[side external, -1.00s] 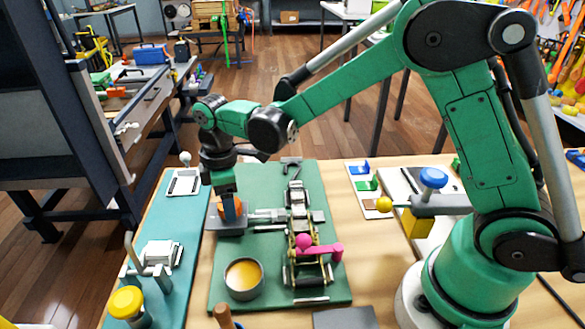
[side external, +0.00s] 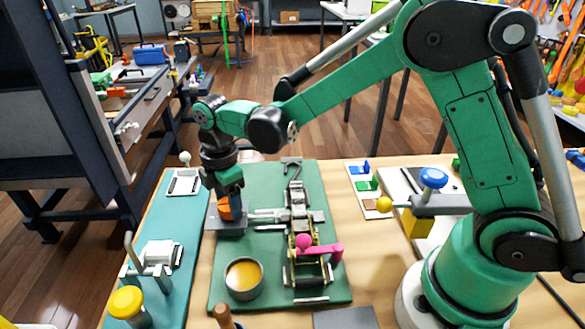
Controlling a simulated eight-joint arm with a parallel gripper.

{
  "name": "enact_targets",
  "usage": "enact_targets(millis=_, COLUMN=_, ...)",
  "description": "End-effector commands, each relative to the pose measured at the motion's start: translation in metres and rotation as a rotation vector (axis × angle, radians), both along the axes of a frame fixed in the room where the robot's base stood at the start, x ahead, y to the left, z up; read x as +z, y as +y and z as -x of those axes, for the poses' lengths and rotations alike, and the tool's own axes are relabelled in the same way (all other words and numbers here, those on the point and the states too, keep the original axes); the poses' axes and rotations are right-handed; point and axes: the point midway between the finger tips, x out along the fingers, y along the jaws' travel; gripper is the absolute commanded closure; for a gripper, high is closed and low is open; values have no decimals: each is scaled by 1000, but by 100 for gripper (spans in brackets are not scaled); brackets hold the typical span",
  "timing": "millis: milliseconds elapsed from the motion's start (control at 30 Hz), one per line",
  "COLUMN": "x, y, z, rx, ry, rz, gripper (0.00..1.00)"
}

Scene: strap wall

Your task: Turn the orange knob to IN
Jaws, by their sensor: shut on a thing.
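The orange knob (side external: 225,209) sits on a grey plate (side external: 227,229) at the left edge of the green board. My gripper (side external: 231,207) points down over it and is shut on the knob. The fingers cover part of the knob, and any IN marking is too small to read or hidden.
On the green board (side external: 262,177), a strap mechanism with a pink-knobbed lever (side external: 322,250) stands right of the knob. A grey cup with yellow contents (side external: 243,278) is in front. A white toggle clamp (side external: 156,257) and yellow knob (side external: 127,302) are at left.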

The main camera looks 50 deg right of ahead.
Motion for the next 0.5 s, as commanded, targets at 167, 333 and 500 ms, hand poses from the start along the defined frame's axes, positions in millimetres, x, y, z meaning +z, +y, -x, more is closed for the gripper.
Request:
enact_targets(millis=167, x=0, y=-1, z=1, rx=-1, ry=3, rz=2, gripper=96)
enact_targets(millis=333, x=0, y=-1, z=1, rx=-2, ry=2, rz=2, gripper=12)
enact_targets(millis=500, x=0, y=0, z=0, rx=-2, ry=1, rz=1, gripper=12)
